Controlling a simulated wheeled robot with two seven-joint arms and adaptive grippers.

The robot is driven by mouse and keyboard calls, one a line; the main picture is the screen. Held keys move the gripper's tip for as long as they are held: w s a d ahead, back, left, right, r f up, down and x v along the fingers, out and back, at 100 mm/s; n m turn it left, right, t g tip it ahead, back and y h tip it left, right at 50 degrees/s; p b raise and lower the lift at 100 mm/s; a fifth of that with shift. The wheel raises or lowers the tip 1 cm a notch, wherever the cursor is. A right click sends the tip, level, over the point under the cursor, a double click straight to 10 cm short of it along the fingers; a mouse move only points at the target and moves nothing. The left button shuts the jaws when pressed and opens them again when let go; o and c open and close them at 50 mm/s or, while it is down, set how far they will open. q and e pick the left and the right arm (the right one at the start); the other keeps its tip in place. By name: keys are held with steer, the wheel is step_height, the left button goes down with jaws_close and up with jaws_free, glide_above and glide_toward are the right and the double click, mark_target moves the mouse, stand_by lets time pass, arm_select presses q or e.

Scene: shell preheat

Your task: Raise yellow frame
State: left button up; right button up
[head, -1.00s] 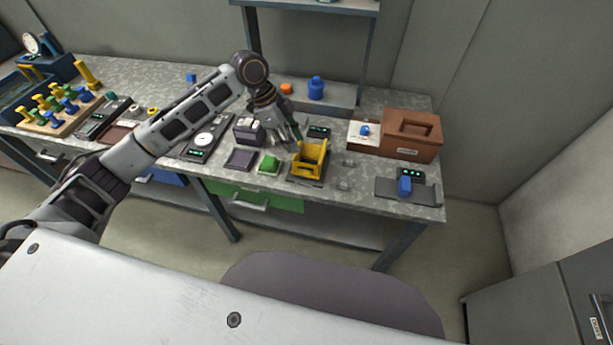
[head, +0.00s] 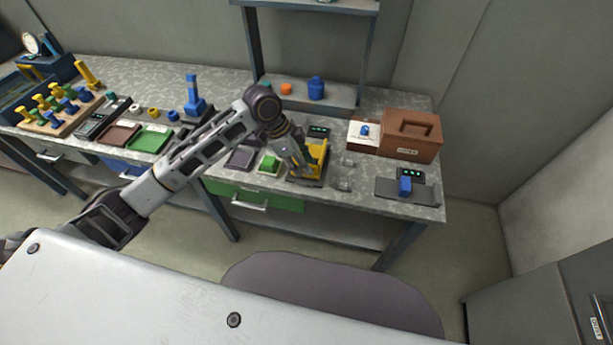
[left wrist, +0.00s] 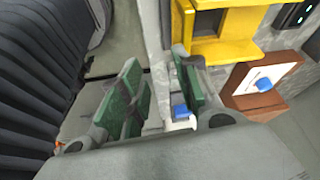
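The yellow frame (head: 322,161) stands on a dark base on the bench, partly hidden behind my left gripper in the head view. My left gripper (head: 304,166) is at its left side, pointing down. In the left wrist view the frame (left wrist: 228,42) shows at the upper right, beyond the right-hand finger. The gripper's two green-padded fingers (left wrist: 160,90) are apart, and the frame is not seen between them. I cannot tell whether a finger touches it. My right gripper is not in view.
A brown box (head: 412,135) and a blue piece on a grey plate (head: 405,187) stand to the right. A shelf with a blue bottle (head: 316,88) is behind.

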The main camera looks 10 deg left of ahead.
arm_select(q)
steer(key=shift+n+t, duration=0.4)
steer(key=shift+n, duration=0.5)
steer(key=shift+s+d+f, duration=0.45)
steer(key=shift+s+f, duration=0.15)
steer(key=shift+f, duration=0.25)
steer(key=shift+s+d+f, duration=0.45)
steer(key=shift+s+f, duration=0.1)
steer(key=shift+f, duration=0.25)
